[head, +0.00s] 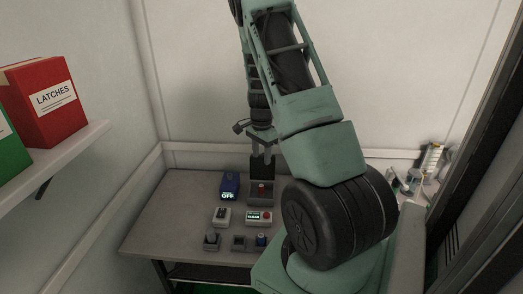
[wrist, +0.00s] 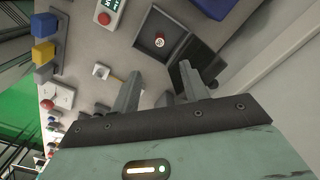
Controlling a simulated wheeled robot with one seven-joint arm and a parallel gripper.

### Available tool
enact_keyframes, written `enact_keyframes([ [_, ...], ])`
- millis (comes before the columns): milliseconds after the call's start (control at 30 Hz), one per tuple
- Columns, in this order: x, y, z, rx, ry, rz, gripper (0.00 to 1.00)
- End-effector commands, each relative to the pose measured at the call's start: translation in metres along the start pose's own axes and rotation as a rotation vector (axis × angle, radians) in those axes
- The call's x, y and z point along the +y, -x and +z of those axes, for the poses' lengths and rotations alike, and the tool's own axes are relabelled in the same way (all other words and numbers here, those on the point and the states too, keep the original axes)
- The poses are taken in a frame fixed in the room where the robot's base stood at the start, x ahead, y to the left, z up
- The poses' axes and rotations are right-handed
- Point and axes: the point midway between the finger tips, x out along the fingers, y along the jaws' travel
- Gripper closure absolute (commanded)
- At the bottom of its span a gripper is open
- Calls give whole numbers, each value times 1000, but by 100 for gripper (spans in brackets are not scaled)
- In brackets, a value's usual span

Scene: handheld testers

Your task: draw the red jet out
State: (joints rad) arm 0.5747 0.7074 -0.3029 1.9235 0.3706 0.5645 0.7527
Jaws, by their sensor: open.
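The red jet (wrist: 159,41) shows in the wrist view as a small round red piece with a pale marking, seated in a dark square tester (wrist: 148,52) with its dark lid (wrist: 196,85) raised. In the head view the red jet (head: 261,186) sits in the tester (head: 262,197), on the table below my gripper. My gripper (head: 263,153) points down over the tester's back part, near the raised lid. In the wrist view my gripper (wrist: 160,70) has its fingers apart with nothing between them. The jet lies beyond the fingertips, not touched.
A blue unit reading OFF (head: 229,186) stands left of the tester. A box with a green display and red button (head: 259,217) and a small switch box (head: 221,217) are in front. Small holders (head: 239,243) line the front.

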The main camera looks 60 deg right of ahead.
Motion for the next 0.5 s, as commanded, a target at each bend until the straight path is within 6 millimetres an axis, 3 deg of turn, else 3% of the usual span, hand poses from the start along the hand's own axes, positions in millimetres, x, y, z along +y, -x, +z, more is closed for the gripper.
enact_keyframes([
  [267, 2, 19, -1, -6, -7, 2, 55],
  [367, 14, 8, -6, -51, -51, 14, 55],
  [500, 47, -27, -17, -208, -195, 27, 55],
])
